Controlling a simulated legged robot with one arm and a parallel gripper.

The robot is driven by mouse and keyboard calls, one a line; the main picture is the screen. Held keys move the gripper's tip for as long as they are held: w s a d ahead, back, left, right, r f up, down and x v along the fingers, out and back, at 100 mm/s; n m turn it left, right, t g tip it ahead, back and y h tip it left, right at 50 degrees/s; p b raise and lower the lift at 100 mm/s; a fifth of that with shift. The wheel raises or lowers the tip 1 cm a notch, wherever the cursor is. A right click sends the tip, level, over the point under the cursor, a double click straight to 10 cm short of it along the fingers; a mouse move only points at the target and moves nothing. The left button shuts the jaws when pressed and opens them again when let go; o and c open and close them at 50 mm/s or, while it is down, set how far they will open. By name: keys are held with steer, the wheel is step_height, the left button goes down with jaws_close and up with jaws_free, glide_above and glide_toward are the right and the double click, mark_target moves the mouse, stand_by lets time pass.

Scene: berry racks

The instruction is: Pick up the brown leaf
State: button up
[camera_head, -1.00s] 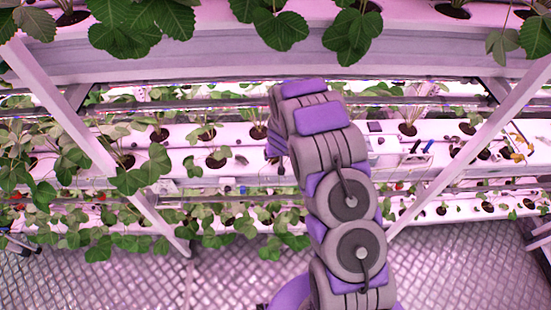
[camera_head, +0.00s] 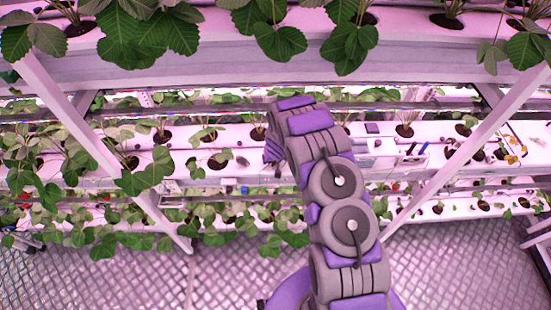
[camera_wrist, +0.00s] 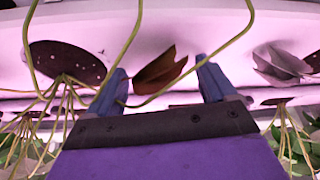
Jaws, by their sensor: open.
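A brown leaf (camera_wrist: 161,68) shows in the wrist view. It is folded, reddish brown, and sits on the pale pink growing channel (camera_wrist: 205,28). My gripper (camera_wrist: 160,70) has two blue fingers spread apart, with the leaf seen between and just beyond their tips. No contact between the fingers and the leaf can be made out. A thin green stem crosses in front of the leaf's lower edge and the left finger. In the head view my arm hides the gripper, and I cannot make out the brown leaf.
A dark planting hole (camera_wrist: 66,62) with long stems lies left of the leaf. A pale, greyish curled leaf (camera_wrist: 279,64) lies to the right. In the head view, slanted white posts (camera_head: 455,160) flank my arm, and strawberry leaves (camera_head: 140,40) hang from the upper rack.

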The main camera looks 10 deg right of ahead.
steer(key=c, duration=0.8)
steer(key=shift+r, duration=0.1)
steer(key=shift+r+b, duration=0.55)
steer(key=shift+r, duration=1.15)
steer(key=shift+s+d, duration=0.1)
steer(key=shift+s, duration=0.1)
